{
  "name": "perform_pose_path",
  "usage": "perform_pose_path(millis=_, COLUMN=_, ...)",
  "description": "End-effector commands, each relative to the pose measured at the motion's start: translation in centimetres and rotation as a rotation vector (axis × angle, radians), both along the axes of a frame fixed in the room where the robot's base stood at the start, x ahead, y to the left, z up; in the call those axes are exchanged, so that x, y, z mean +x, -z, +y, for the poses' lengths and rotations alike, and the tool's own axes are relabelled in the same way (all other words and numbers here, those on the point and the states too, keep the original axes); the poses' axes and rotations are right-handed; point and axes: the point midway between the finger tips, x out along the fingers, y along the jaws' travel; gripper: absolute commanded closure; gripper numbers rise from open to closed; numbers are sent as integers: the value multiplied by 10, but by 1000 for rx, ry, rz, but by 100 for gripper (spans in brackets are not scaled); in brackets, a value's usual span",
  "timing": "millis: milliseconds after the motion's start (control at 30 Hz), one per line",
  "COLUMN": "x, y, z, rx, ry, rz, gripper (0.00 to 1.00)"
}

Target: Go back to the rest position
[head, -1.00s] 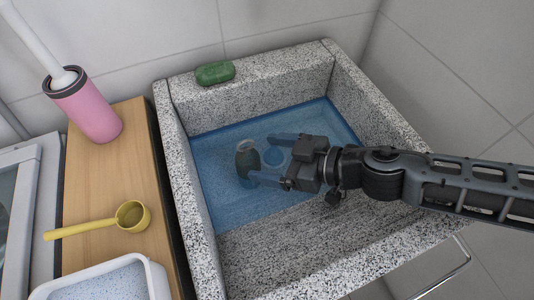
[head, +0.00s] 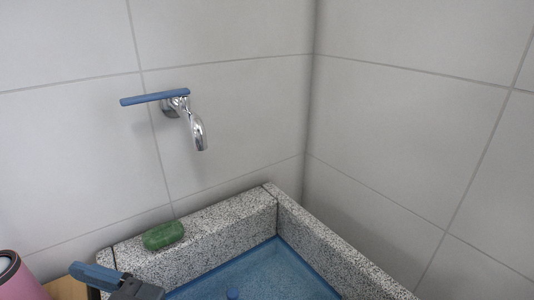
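My gripper (head: 100,277) shows only in part at the bottom left of the head view, near the left rim of the stone sink (head: 232,232). One blue finger points left. The other finger is out of the picture, so I cannot tell how far apart they are or whether anything is held.
A green soap bar (head: 163,236) lies on the sink's back ledge. A wall tap (head: 198,130) with a blue handle (head: 155,98) hangs above. A pink container (head: 18,282) stands at left.

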Motion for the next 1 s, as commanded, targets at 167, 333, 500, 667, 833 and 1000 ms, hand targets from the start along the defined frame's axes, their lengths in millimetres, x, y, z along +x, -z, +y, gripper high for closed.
perform_pose_path(millis=167, x=-14, y=-64, z=12, rx=192, ry=58, rz=35, gripper=13)
perform_pose_path(millis=333, x=-16, y=-107, z=4, rx=336, ry=140, rz=75, gripper=13)
perform_pose_path(millis=500, x=-10, y=-136, z=-19, rx=464, ry=266, rz=130, gripper=13)
perform_pose_path(millis=667, x=0, y=-139, z=-55, rx=548, ry=417, rz=192, gripper=13)
perform_pose_path(millis=833, x=7, y=-120, z=-101, rx=583, ry=595, rz=260, gripper=13)
perform_pose_path(millis=1000, x=1, y=-83, z=-150, rx=555, ry=780, rz=324, gripper=13)
